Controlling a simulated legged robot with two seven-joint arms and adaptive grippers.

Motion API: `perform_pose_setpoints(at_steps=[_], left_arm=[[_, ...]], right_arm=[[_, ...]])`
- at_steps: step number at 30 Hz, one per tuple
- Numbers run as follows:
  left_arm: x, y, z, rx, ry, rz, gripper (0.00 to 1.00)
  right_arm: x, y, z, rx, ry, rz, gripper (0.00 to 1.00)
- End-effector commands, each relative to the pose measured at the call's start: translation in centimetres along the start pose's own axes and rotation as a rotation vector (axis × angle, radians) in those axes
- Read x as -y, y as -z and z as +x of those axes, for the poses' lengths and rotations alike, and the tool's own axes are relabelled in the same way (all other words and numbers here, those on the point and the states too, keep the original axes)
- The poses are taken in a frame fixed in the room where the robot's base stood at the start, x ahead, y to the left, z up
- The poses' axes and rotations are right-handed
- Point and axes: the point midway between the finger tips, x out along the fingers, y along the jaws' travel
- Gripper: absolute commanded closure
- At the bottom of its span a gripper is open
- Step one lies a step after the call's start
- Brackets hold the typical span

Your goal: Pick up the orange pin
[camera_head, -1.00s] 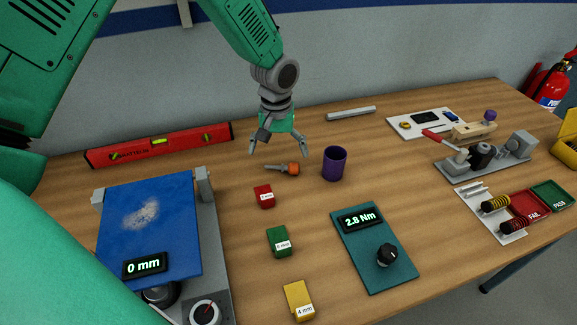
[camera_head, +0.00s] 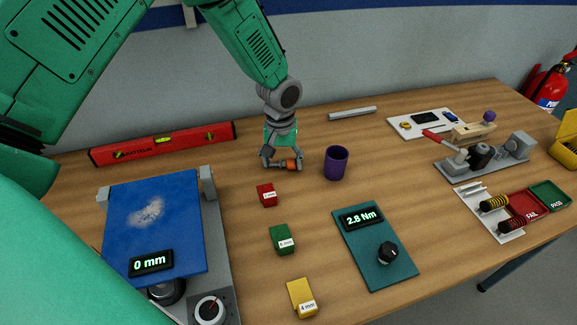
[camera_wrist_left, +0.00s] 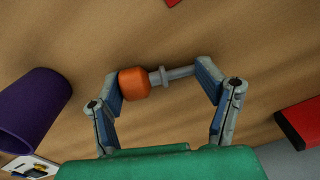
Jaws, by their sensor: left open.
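The orange pin (camera_head: 291,164) has an orange head and a grey shaft and lies on the wooden table, left of the purple cup. My left gripper (camera_head: 281,165) is lowered over it, its fingers open at either end of the pin. In the left wrist view the orange pin (camera_wrist_left: 136,84) lies across the gap of the left gripper (camera_wrist_left: 164,86), its orange head close to one finger and its grey shaft reaching toward the other. I cannot tell whether the fingers touch it. My right gripper is not in view.
The purple cup (camera_head: 336,163) stands just right of the pin. Red (camera_head: 267,195), green (camera_head: 282,240) and yellow (camera_head: 302,298) blocks lie in front. A teal torque panel (camera_head: 375,247) is at front right, a blue plate (camera_head: 152,228) at left, a red level (camera_head: 162,143) behind.

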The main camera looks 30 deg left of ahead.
Motion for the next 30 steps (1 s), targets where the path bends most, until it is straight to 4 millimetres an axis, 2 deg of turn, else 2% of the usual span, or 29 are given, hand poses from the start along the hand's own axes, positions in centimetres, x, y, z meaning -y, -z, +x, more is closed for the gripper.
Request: perform_pose_setpoints(at_steps=[1, 25, 26, 30], left_arm=[[0.45, -0.44, 0.67, 0.011, 0.015, 0.000, 0.61], [0.40, -0.57, 0.76, 0.014, 0.013, 0.000, 0.63], [0.41, -0.56, 0.76, 0.014, 0.013, 0.000, 0.67], [0.46, -0.53, 0.72, 0.013, 0.014, 0.000, 0.68]], right_arm=[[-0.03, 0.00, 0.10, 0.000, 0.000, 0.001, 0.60], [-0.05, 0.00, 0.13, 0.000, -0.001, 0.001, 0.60], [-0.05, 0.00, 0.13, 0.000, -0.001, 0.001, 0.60], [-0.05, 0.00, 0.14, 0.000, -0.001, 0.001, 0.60]])
